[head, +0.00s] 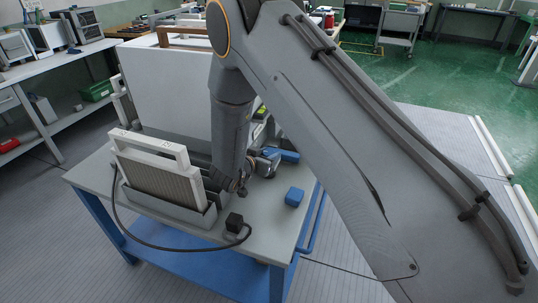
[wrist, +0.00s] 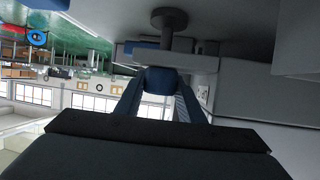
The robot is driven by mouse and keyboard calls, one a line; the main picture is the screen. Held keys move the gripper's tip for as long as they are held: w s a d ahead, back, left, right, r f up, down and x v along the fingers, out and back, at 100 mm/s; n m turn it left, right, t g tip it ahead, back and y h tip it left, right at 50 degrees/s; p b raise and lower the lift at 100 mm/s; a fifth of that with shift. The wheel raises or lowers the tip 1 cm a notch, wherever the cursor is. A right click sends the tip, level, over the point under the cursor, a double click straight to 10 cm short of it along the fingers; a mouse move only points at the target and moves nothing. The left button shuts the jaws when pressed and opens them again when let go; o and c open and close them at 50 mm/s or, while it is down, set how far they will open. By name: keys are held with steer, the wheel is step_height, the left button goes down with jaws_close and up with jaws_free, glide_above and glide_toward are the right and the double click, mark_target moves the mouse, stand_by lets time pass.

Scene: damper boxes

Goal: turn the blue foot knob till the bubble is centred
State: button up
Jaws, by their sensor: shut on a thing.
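In the wrist view, which looks upside down, my gripper (wrist: 160,78) is shut on a blue knob (wrist: 161,76), with one finger on each side of it. A dark round foot on a short stem (wrist: 169,22) shows above the knob in the picture, against the grey surface. In the head view, my gripper (head: 264,163) is low over the table, beside a blue part (head: 287,155). My arm hides much of what lies behind it. I cannot make out a bubble in either view.
A large white panel (head: 165,85) stands behind. The table's right front corner is clear.

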mark_target(266, 155)
steer(key=o, duration=1)
steer(key=shift+o, duration=0.2)
steer(key=shift+b+v, duration=0.6)
steer(key=shift+v, duration=3.3)
